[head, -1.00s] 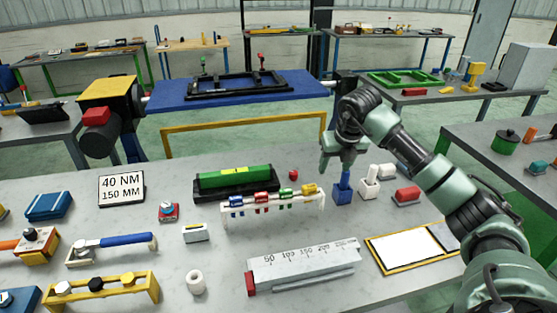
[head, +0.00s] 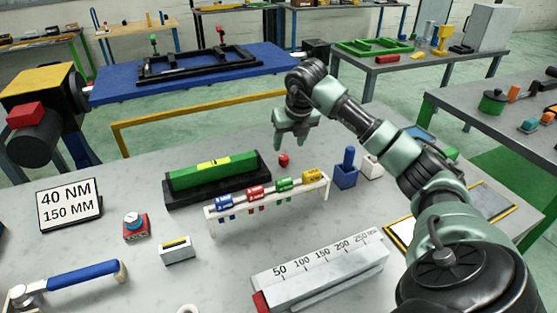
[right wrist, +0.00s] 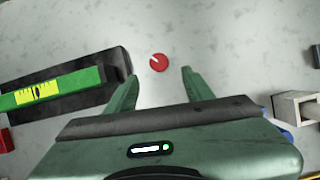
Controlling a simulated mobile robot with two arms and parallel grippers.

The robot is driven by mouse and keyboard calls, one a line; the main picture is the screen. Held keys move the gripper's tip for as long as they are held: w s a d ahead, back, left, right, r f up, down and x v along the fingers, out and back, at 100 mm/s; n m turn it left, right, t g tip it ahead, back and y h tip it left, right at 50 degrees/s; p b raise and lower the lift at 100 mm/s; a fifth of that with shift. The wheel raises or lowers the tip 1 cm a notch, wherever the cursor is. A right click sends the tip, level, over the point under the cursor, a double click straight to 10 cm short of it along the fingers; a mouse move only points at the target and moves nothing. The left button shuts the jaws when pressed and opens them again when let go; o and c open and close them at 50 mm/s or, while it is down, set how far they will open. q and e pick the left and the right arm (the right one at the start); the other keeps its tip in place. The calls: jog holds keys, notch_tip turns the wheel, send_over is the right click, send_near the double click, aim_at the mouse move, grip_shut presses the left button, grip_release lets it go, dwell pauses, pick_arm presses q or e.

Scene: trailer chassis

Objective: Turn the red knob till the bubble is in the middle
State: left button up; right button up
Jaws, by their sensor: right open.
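The small red knob (head: 284,160) stands on the grey table just right of the level's far end. It also shows in the right wrist view (right wrist: 158,62), with a white mark on its top. The green level (head: 200,174) lies on a black base and has a yellow vial (head: 213,162). The vial shows in the right wrist view (right wrist: 36,93) with dark lines; I cannot tell exactly where the bubble is. My right gripper (head: 290,143) is open and empty, pointing down above the knob. In the wrist view the knob lies between and just beyond its fingertips (right wrist: 159,75). My left gripper is out of view.
A white rack (head: 268,203) with coloured clips stands in front of the level. A blue block (head: 346,172) and a white block (head: 371,166) stand right of the knob. A long grey ruler block (head: 320,272) lies nearer. The table around the knob is clear.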

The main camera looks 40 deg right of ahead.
aim_at(284, 157)
jog(key=p+x, duration=0.1)
jog(key=x, duration=0.7)
jog(key=shift+w+f, duration=0.25)
grip_shut()
